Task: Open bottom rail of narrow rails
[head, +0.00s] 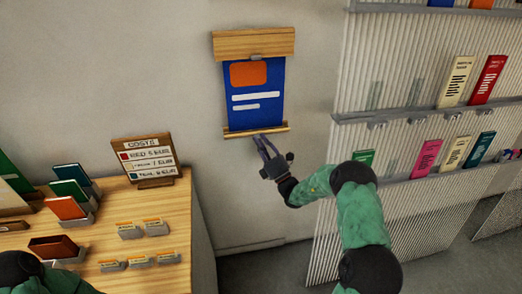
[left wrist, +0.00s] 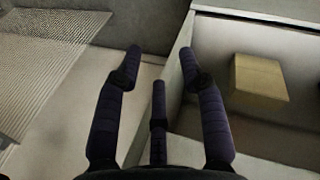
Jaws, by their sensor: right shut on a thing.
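A blue poster (head: 255,105) with an orange patch and white bars hangs on the wall in the head view. Its wide wooden top rail (head: 252,42) has a small grey clip or hook at its lower edge. Its narrow wooden bottom rail (head: 238,133) runs along the poster's lower edge. My right gripper (head: 261,139) reaches up from the lower right and is shut on the bottom rail near its middle; the fingertips partly cover the rail. My left gripper (left wrist: 161,52) is open and empty in the left wrist view.
A wooden table (head: 195,215) at the left carries a price sign (head: 150,160), coloured booklets and small card holders. A ribbed rack (head: 400,150) with booklets on shelves stands at the right. A tan box (left wrist: 258,78) shows in the left wrist view.

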